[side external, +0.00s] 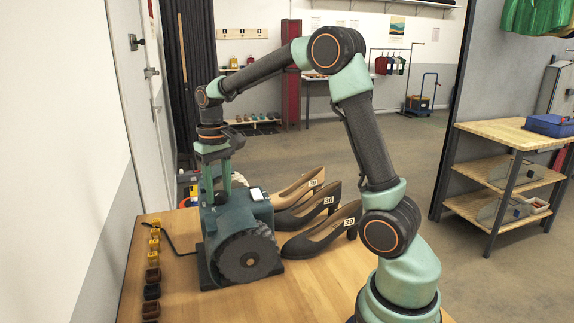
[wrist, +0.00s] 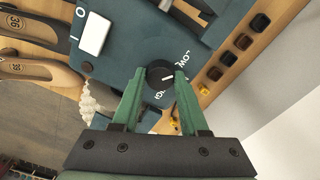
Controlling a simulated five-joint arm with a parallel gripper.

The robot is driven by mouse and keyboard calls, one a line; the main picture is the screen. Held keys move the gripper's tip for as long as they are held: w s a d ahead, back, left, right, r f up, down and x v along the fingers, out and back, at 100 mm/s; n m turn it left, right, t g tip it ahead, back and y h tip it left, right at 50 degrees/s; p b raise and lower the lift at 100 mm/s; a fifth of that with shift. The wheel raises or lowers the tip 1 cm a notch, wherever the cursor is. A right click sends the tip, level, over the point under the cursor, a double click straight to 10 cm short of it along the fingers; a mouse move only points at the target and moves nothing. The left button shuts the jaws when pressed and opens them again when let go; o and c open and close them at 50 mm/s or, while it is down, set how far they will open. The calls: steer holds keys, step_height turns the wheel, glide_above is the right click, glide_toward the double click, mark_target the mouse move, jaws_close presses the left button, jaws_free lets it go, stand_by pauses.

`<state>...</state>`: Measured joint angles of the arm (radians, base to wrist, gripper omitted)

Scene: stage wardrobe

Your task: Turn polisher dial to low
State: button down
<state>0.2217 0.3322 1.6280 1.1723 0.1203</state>
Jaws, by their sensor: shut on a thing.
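The polisher (side external: 222,222) is a dark teal machine on the wooden table, with a dark round wheel (side external: 248,256) facing the front. Its dial (wrist: 160,68) is a black round knob with a short white pointer mark, beside the white word LOW (wrist: 182,59). Lettering that looks like HIGH (wrist: 157,97) is partly covered by my fingers. The pointer points roughly right in the wrist view; I cannot tell its exact setting. My gripper (wrist: 161,74) is shut on the dial, one green finger on each side. In the side view my gripper (side external: 214,190) reaches down to the polisher's top; the dial is hidden there.
A white rocker switch (wrist: 94,33) sits on the polisher's top. Several high-heeled shoes (side external: 322,231) stand to its right on the table (side external: 300,292). A row of small polish blocks (side external: 152,275) lies along the left edge, near a black cable (side external: 180,243).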

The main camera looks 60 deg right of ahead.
mark_target(220, 193)
steer(key=shift+s+d+f+n, duration=0.1)
steer(key=shift+s+d+n, duration=0.1)
steer(key=shift+n, duration=0.6)
steer(key=shift+c, duration=2.2)
jaws_free()
steer(key=shift+w, duration=0.1)
steer(key=shift+a, duration=0.1)
steer(key=shift+r, duration=0.55)
step_height(220, 193, up, 11)
